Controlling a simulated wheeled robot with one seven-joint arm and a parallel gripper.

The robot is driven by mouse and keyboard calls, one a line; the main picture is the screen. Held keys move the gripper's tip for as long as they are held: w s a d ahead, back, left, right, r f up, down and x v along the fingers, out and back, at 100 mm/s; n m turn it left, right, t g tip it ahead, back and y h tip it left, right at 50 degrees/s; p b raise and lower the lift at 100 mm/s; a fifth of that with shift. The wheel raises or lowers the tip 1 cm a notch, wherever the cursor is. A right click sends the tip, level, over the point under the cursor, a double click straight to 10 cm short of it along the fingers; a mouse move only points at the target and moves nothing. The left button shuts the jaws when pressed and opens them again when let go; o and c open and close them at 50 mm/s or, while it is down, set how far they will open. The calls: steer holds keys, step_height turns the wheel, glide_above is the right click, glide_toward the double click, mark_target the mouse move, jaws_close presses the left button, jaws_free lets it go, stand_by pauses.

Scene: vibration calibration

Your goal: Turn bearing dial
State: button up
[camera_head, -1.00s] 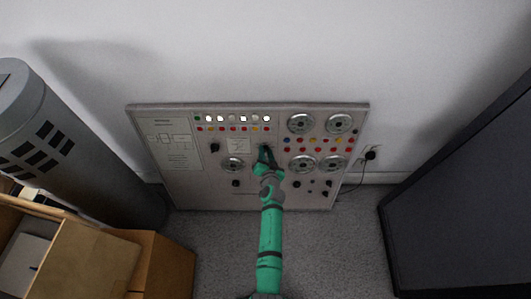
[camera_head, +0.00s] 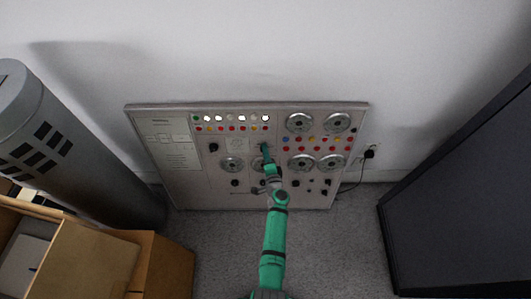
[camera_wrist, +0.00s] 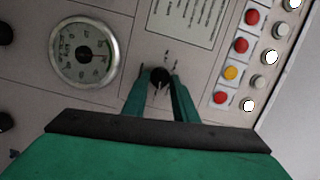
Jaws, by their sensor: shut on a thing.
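The control panel (camera_head: 185,185) leans against the wall, with gauges, lamps and knobs on its face. A small black dial knob (camera_wrist: 159,79) sits between my fingertips in the wrist view, with short marks printed around it. My gripper (camera_wrist: 160,84) is shut on this knob, one green finger on each side. In the head view my gripper (camera_head: 265,148) reaches the middle of the panel, and the knob is hidden there. A round gauge (camera_wrist: 84,52) is to the left of the knob in the wrist view.
Another black knob (camera_head: 214,147) is left on the panel. A grey cylinder (camera_head: 75,160) and cardboard boxes (camera_head: 165,265) stand at left, a dark cabinet (camera_head: 460,200) at right. A cable runs to a wall plug (camera_head: 369,153). Grey carpet is open before the panel.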

steer(key=shift+d+m, duration=0.15)
steer(key=shift+m, duration=0.45)
steer(key=o, duration=1)
steer(key=shift+o, duration=0.2)
steer(key=v, duration=1)
steer(key=shift+s, duration=0.4)
steer(key=shift+f, duration=0.1)
